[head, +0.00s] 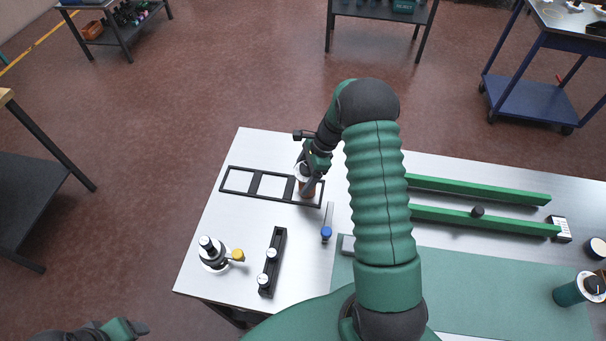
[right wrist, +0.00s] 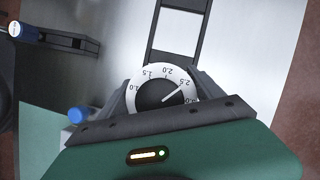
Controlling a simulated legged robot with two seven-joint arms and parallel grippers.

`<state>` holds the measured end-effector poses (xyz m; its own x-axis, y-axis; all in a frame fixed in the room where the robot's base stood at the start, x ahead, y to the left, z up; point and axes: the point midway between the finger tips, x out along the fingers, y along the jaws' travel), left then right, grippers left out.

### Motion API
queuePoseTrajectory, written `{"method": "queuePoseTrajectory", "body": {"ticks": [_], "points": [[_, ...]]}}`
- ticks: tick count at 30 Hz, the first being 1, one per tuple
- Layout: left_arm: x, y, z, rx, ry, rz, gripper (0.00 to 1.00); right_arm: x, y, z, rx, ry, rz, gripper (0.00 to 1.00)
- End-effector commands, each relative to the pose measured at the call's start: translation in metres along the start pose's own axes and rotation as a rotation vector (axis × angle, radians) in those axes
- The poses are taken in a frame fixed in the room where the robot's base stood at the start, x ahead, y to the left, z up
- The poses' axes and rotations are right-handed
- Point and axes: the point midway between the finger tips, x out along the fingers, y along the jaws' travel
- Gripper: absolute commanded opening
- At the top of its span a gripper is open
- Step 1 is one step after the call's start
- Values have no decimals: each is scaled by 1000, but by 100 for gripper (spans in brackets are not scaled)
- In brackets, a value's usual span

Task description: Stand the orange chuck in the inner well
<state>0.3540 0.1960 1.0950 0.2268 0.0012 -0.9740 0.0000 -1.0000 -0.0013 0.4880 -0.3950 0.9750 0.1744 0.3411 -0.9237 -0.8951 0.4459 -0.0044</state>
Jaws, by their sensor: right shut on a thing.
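A black frame with three wells in a row (head: 255,172) lies on the white table; it also shows in the right wrist view (right wrist: 181,52). My right gripper (head: 308,183) is shut on the chuck, at the frame's right-end well. In the right wrist view the chuck (right wrist: 163,90) shows its white numbered ring and dark top between the fingers. In the head view a little orange-brown shows below the ring. The chuck looks roughly upright; its foot is hidden, so I cannot tell whether it touches the well. My left gripper (head: 125,328) is at the bottom left, away from the table objects.
A white stand with a yellow knob (head: 238,255), a black bar with white knobs (head: 272,262) and a blue-ended tool (head: 326,234) are at front left. Green rails (head: 485,190), a green mat (head: 470,290) and a green cylinder (head: 572,292) are at the right.

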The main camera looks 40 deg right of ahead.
Motion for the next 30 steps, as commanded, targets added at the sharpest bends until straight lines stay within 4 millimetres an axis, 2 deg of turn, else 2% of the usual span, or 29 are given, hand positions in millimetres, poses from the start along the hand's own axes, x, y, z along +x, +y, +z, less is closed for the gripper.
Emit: {"method": "queuePoseTrajectory", "body": {"ticks": [5,6,10,18,21,25,30], "points": [[0,0,0,0,0,0,67,0,-1,1,-3,0,-3,3],[0,0,0,0,0,0,67,1,-1,1,-2,1,-1,81],[0,0,0,0,0,0,67,0,0,1,-2,2,-1,98],[0,0,0,0,0,0,67,0,-1,0,-3,1,-1,98],[2,0,0,0,0,0,67,-6,-2,0,-3,1,-3,98],[9,0,2,0,0,0,67,-29,-2,0,-5,2,-6,98],[18,0,4,0,0,0,67,-75,-2,0,-5,2,-7,98]]}}
